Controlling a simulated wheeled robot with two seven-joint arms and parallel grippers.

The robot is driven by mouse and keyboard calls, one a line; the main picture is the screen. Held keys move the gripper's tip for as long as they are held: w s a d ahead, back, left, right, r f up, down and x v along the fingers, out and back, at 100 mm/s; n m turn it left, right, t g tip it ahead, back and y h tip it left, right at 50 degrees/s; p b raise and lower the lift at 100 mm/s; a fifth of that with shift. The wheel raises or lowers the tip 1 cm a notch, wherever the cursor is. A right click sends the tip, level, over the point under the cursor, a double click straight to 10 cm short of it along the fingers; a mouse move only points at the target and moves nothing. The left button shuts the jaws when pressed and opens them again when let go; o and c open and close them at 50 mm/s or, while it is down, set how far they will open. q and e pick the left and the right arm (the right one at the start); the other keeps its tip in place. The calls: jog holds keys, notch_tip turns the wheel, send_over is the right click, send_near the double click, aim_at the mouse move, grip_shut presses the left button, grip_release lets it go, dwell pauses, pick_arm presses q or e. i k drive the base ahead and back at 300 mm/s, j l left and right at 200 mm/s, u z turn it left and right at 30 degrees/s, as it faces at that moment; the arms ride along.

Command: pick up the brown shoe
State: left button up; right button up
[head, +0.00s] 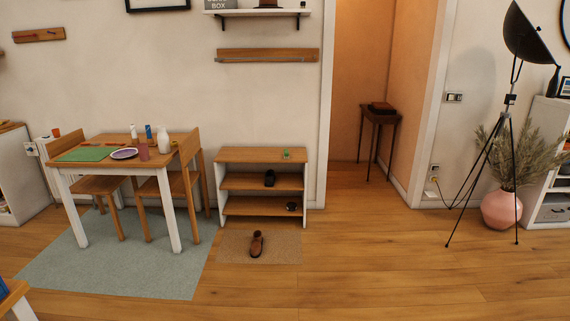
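The brown shoe (257,244) stands on a tan doormat (284,253) on the floor, in front of a small wooden shelf unit. It looks like an ankle-high boot, upright and with nothing touching it but the mat. Neither of my grippers shows in the head view.
The shelf unit (262,155) holds dark items on its lower boards. A dining table (75,167) with chairs stands left on a grey-blue rug (120,270). A tripod lamp (508,100) and a pink vase (502,208) stand right. The wooden floor (400,270) in front and right is clear.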

aim_at(255, 248)
jog(key=i, duration=2.1)
jog(key=l+z, duration=0.05)
jog(key=l, duration=0.05)
